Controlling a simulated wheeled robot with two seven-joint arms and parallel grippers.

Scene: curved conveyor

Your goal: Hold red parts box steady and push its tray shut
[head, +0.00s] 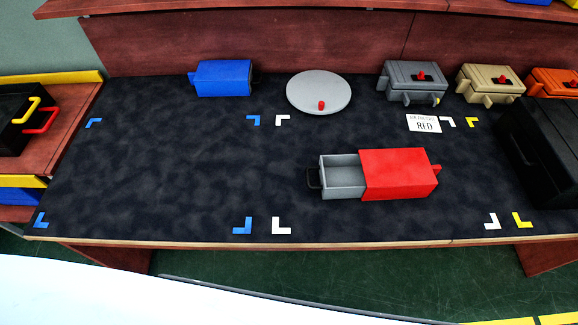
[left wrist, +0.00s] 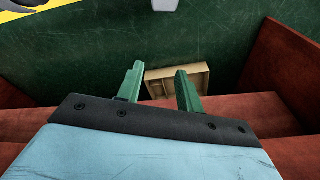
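The red parts box (head: 401,173) lies on the dark mat inside the white corner marks. Its grey tray (head: 343,178) is pulled out on the left side and looks empty. A black handle (head: 313,178) is on the tray's left end, and a small red knob shows at the box's right end. Neither gripper is in the head view. In the left wrist view my left gripper (left wrist: 158,88) has its two green fingers apart with nothing between them, away from the red box. My right gripper is not in view.
A blue box (head: 223,78), a round grey lid with a red knob (head: 319,92) and a grey box (head: 412,80) stand at the back. A black case (head: 548,150) is at right. The mat's left half is clear.

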